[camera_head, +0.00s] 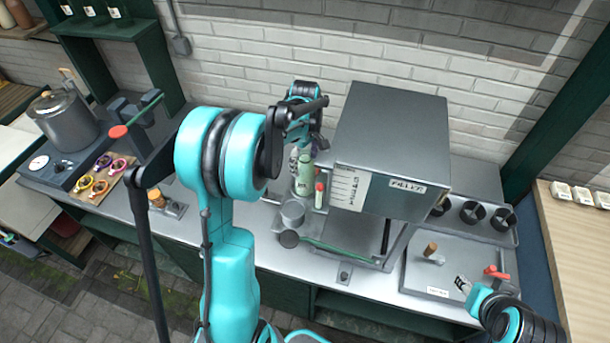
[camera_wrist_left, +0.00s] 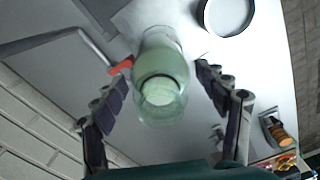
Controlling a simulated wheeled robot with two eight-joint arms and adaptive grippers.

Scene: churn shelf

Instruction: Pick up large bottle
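A pale green bottle (camera_head: 304,178) stands upright on the grey counter, left of the filler machine. In the left wrist view the green bottle (camera_wrist_left: 160,75) is seen from above, between the two spread fingers. My left gripper (camera_head: 310,147) is above and just behind the bottle in the head view, pointing down. In the left wrist view my left gripper (camera_wrist_left: 165,85) is open, with gaps on both sides of the bottle. My right gripper (camera_head: 463,284) is low at the right, over the counter's right part; its opening is too small to read.
The box-shaped filler machine (camera_head: 390,145) stands close right of the bottle. A grey cup (camera_head: 292,212) stands in front. A brick wall (camera_head: 260,60) is behind. A pot (camera_head: 65,118) stands at the left.

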